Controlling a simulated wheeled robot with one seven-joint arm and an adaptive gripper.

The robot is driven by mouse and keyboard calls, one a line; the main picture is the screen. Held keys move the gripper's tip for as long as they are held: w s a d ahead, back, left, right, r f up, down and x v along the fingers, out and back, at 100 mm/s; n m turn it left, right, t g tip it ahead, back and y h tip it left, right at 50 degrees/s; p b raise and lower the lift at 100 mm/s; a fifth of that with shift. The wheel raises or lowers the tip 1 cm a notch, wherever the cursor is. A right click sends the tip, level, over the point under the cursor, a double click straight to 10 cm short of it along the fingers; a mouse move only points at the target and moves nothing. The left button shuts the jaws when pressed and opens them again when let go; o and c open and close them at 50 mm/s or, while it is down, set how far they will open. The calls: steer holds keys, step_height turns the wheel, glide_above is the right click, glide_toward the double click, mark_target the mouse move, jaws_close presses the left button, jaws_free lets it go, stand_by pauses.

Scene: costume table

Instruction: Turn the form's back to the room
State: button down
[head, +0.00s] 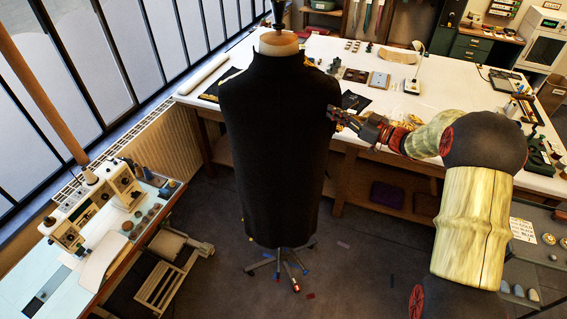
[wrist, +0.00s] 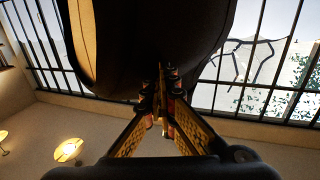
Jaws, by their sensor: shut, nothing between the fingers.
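The form (head: 277,150) is a black dress form with a pale wooden neck cap, upright on a wheeled stand (head: 284,262) on the dark floor. My gripper (head: 336,114) is at its right side, just below shoulder height, with its fingers pointing at the black cloth. In the wrist view the form (wrist: 190,30) fills the upper middle, with a pale strip along its left side. My gripper (wrist: 160,92) shows there shut and empty, its fingertips close to the form's dark underside. I cannot tell whether they touch it.
A long white worktable (head: 440,110) with tools and fabric stands behind the form and my arm. A sewing table (head: 60,270) and a wooden stool (head: 172,268) stand at left. A barred window (head: 120,50) runs along the left. Floor around the stand is mostly clear.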

mark_target(337, 104)
steer(key=shift+w+d, duration=0.35)
steer(key=shift+w, duration=0.4)
steer(key=shift+w+d, duration=0.35)
steer(key=shift+w, duration=0.35)
steer(key=shift+w+d, duration=0.35)
steer(key=shift+w, duration=0.4)
steer(key=w, duration=0.2)
steer(key=w+d+p, duration=0.1)
steer(key=w, duration=0.1)
steer(key=shift+w, duration=0.15)
steer(key=shift+w, duration=0.9)
steer(key=shift+s+r, duration=0.1)
